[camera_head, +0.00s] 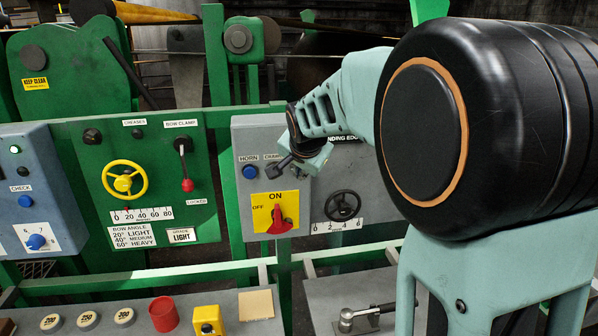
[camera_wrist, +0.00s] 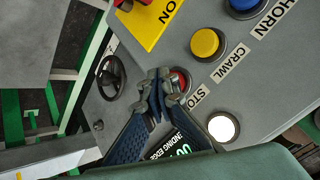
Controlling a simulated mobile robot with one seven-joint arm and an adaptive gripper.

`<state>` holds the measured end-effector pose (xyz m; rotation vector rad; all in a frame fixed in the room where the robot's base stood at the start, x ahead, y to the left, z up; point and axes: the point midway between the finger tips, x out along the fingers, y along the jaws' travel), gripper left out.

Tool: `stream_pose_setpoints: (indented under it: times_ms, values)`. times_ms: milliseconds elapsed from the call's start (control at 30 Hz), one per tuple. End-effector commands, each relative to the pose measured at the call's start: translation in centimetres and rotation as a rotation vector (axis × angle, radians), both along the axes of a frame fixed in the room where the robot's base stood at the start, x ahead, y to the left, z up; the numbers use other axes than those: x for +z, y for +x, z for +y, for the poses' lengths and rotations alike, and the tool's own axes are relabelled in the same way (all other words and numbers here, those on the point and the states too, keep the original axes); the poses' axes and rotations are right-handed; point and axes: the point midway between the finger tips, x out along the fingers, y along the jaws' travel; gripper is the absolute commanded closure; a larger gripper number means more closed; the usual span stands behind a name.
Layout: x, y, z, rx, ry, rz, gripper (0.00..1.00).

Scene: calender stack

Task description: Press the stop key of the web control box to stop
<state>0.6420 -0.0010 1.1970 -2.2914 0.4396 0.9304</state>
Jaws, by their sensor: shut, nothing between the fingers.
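The web control box (camera_head: 240,138) is a grey panel in the middle of the head view, and it fills much of the wrist view (camera_wrist: 262,72). Its stop key (camera_wrist: 183,78) is a round red button beside a label reading "STO", partly covered by my fingers in the wrist view. In the head view my gripper hides it. My gripper (camera_wrist: 158,92) is shut and empty, its fingertips right at the edge of the red key; I cannot tell whether they touch it. In the head view the gripper (camera_head: 284,164) is in front of the box's upper part.
A yellow crawl button (camera_wrist: 205,43), a blue horn button (camera_head: 249,171) and a lit white button (camera_wrist: 223,127) sit near the stop key. Below are a red switch (camera_head: 279,221) on a yellow plate and a black handwheel (camera_head: 342,205). A green panel (camera_head: 205,215) stands left.

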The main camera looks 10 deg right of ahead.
Motion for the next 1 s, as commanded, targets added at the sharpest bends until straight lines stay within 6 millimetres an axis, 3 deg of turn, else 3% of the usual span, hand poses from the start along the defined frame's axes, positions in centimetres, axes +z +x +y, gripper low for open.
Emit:
stream_pose_setpoints:
  times_ms: [233, 633, 1000]
  values:
    - [-0.1, -1.3, 0.0, 0.000, 0.000, -0.001, 1.00]
    - [-0.1, -1.8, 0.0, 0.001, 0.001, -0.001, 1.00]
    - [-0.2, -5.4, 0.0, 0.001, 0.001, -0.003, 1.00]
